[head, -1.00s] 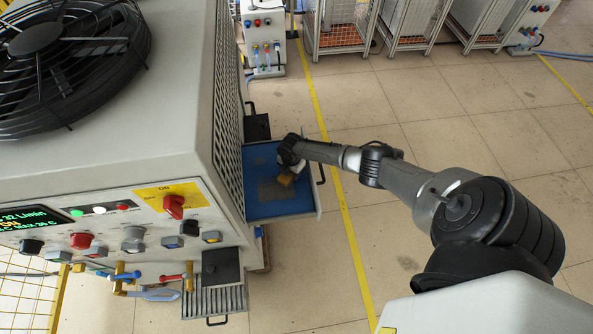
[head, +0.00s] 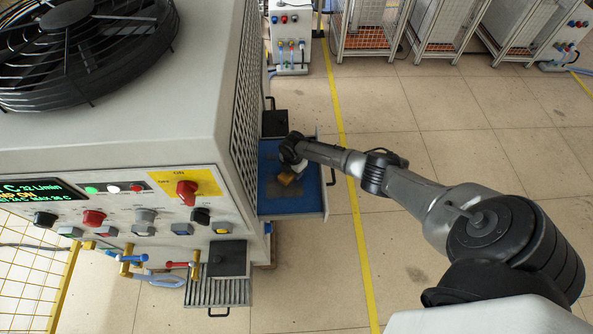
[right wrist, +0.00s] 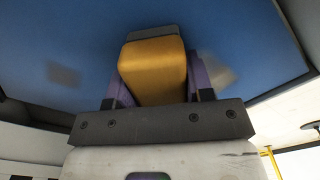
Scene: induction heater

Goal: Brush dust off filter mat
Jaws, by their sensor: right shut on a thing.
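The blue filter mat (head: 308,203) lies in a pulled-out drawer on the right side of the machine; it also fills much of the right wrist view (right wrist: 70,35). Grey-brown dust (head: 277,190) marks its middle, and a dark patch (right wrist: 63,74) shows in the right wrist view. My right gripper (head: 290,166) is over the mat, shut on a brush with a yellow-brown block (right wrist: 154,72). The brush also shows in the head view (head: 287,178). Its bristles are hidden, so I cannot tell whether they touch the mat. My left gripper is out of view.
The machine's control panel (head: 150,205) with knobs and valves is at the left. A smaller slatted drawer (head: 212,292) sticks out below. Wire-mesh cabinets (head: 370,25) stand at the back. The tiled floor right of the drawer is open.

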